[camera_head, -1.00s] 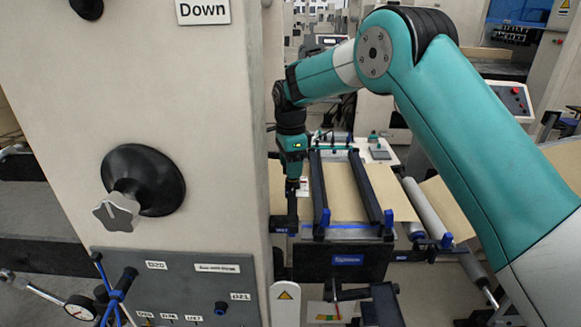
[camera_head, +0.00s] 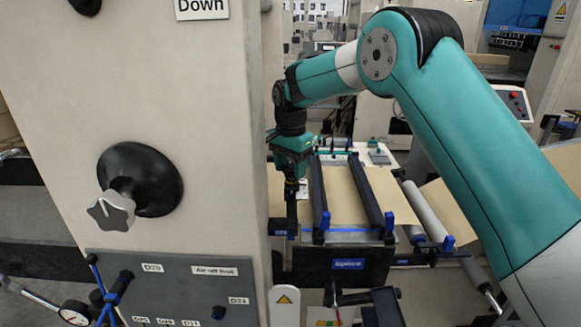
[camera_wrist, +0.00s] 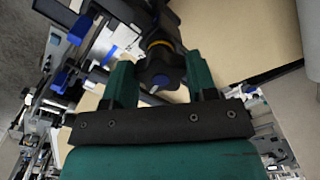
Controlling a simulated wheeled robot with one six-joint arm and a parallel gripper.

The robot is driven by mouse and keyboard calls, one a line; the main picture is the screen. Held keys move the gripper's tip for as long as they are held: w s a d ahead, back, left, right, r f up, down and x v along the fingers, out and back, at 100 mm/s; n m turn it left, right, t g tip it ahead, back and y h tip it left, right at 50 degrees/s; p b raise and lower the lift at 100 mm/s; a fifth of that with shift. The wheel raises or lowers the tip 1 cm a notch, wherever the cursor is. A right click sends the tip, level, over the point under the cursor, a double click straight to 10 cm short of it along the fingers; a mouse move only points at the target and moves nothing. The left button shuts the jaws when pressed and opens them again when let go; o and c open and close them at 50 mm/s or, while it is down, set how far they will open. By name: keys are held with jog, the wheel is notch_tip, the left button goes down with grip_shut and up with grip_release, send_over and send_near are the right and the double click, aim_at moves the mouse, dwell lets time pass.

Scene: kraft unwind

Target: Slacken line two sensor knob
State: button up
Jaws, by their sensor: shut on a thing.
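In the head view my gripper (camera_head: 291,178) points down beside the edge of the beige machine panel, above the left end of the rail frame. The knob cannot be made out there. The wrist view does not show a line number on the knob.
The beige machine column (camera_head: 200,120) stands close at the left of my gripper, with a star-shaped knob (camera_head: 111,211) on its front. Two dark rails (camera_head: 372,195) run over the brown kraft web (camera_head: 345,190). A grey roller (camera_head: 428,213) lies to the right.

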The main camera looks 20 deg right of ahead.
aim_at(291, 168)
jog(key=shift+s+f, duration=0.15)
jog(key=shift+f, duration=0.2)
jog(key=o, duration=0.8)
jog(key=shift+c, duration=0.2)
jog(key=shift+o, duration=0.9)
jog(key=shift+r, duration=0.15)
notch_tip(291, 168, up, 17)
jog(key=b, duration=0.3)
jog(key=shift+r, duration=0.2)
